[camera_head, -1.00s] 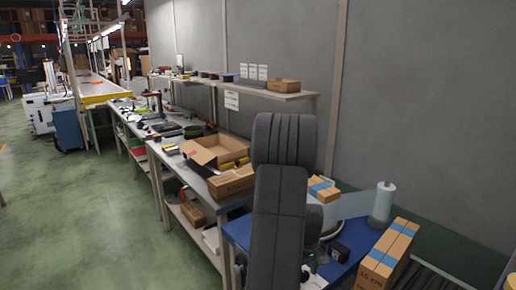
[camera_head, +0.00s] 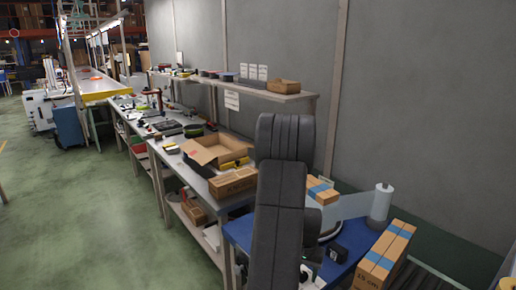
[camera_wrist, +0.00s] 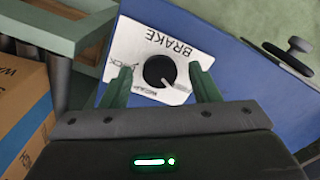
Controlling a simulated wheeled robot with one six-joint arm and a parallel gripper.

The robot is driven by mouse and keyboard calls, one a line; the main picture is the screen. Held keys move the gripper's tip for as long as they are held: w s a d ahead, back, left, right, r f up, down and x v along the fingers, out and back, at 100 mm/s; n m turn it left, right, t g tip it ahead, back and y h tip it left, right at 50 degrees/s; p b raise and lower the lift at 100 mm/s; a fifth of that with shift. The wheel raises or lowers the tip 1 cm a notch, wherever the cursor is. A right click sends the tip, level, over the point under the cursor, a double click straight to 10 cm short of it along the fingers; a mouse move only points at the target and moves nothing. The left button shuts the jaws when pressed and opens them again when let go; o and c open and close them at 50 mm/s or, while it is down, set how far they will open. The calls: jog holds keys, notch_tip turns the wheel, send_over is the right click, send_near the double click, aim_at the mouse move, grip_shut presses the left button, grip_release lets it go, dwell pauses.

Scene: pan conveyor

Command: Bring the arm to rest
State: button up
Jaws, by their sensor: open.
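My arm's dark links stand upright in the middle right of the head view, over the blue table (camera_head: 240,232). My gripper is not clearly visible there. In the wrist view my gripper (camera_wrist: 160,72) has its two green fingers spread apart, with nothing held between them. A black round knob (camera_wrist: 159,71) on a white plate marked BRAKE (camera_wrist: 128,48) shows between and beyond the fingertips. I cannot tell how far the fingers are from it.
An open carton (camera_head: 215,150) sits on the long workbench to the left. A grey wall stands behind. Green floor (camera_head: 80,210) is clear at left.

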jog(key=m+p, duration=0.2)
jog(key=m, duration=0.1)
jog(key=shift+r+m, duration=0.15)
jog(key=shift+m, duration=0.15)
jog(key=shift+m+p, duration=0.5)
jog(key=shift+m, duration=0.3)
